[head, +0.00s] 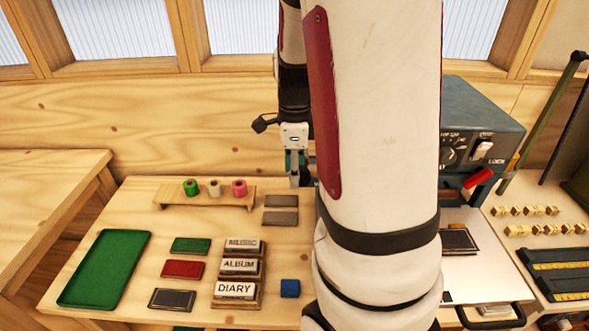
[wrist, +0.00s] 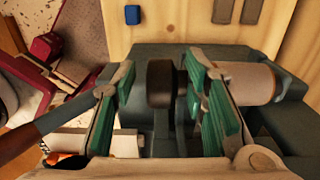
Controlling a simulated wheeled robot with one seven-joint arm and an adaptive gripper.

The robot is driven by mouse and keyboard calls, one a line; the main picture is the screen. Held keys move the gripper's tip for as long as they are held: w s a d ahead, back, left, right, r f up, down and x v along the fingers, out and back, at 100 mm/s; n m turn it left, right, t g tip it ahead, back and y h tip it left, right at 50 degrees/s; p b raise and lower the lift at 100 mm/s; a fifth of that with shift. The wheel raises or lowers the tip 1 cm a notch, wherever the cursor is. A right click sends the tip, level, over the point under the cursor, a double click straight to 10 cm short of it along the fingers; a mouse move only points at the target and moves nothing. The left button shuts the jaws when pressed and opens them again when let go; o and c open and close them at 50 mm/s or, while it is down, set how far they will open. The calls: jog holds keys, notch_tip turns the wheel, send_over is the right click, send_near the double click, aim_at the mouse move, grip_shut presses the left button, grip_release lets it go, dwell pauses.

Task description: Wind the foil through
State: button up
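In the wrist view, a dark round knob-like part (wrist: 160,82) on the grey-blue machine (wrist: 200,57) lies between the fingers of my gripper (wrist: 165,105). The green finger pads stand apart on either side, with gaps visible beside the knob, so the gripper looks open. A pale cylinder (wrist: 248,82), perhaps a foil roll, sits on the machine behind the right finger. In the head view, my gripper (head: 300,165) shows partly beside my arm, which hides much of the machine (head: 480,115). Green (head: 191,187), pale (head: 214,187) and pink (head: 239,187) rolls stand on a wooden rack (head: 172,197).
A green tray (head: 104,268), coloured pads and a block rack reading MUSIC, ALBUM and DIARY (head: 238,290) lie on the table's left. A blue block (head: 290,288) is near my arm. The machine has a red-ended lever (head: 478,178). Small brass pieces (head: 530,230) lie far right.

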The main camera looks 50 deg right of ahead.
grip_shut()
jog(key=shift+s+d+t+y+b, duration=0.15)
jog(key=shift+t+y+b, duration=0.35)
jog(key=shift+t+y, duration=0.1)
jog(key=shift+s+d+t+y+b, duration=0.1)
jog(key=shift+t+y+b, duration=0.4)
jog(key=shift+t, duration=0.1)
jog(key=shift+s+r+t+y+b, duration=0.15)
jog(key=shift+t+y+b, duration=0.15)
jog(key=shift+t+y, duration=0.15)
grip_release()
